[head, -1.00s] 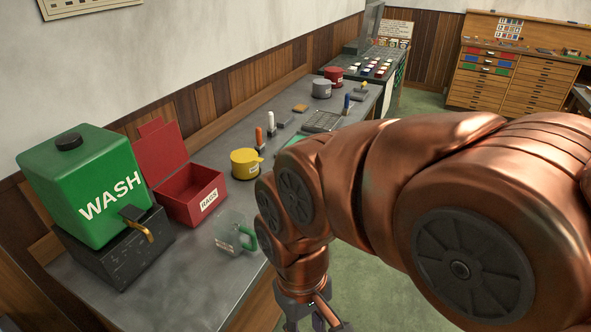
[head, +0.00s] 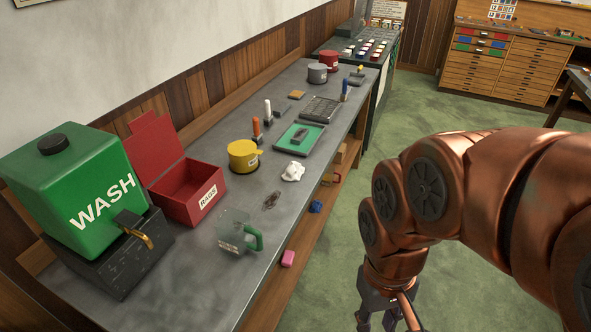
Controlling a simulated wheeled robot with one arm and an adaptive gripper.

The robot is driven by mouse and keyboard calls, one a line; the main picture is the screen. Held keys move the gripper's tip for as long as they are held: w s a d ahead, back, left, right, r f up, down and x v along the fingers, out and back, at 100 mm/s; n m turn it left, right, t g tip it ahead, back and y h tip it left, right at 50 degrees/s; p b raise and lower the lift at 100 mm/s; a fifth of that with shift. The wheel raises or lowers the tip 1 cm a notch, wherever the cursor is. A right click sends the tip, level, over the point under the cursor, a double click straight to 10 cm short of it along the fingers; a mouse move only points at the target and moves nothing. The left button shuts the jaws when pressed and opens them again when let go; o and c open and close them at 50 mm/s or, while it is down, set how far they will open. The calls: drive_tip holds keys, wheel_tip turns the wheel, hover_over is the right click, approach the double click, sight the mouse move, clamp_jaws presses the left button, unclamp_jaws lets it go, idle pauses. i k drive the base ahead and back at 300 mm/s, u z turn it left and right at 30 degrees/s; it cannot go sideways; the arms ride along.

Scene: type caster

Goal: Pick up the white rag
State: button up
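The white rag (head: 292,171) lies crumpled on the grey bench top (head: 215,262), near its front edge. It is to the right of the yellow pot and in front of the green tray. My gripper (head: 388,320) hangs at the bottom of the head view, over the floor to the right of the bench and well apart from the rag. Its fingertips are cut off by the picture's lower edge, so I cannot tell whether it is open or shut.
A red open box marked RAGS (head: 190,195), a green WASH tank (head: 75,190), a clear jug with green handle (head: 236,232), a yellow pot (head: 243,156) and a green tray (head: 300,138) stand on the bench. A lower shelf (head: 285,272) sticks out. Green floor (head: 440,130) is open at right.

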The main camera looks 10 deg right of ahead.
sight(293, 172)
drive_tip(key=z, duration=0.5)
drive_tip(key=k, duration=0.55)
drive_tip(key=z, duration=0.2)
drive_tip(key=i, duration=1)
drive_tip(key=u, duration=1.4)
drive_tip(key=i, duration=0.5)
drive_tip(key=u, duration=0.55)
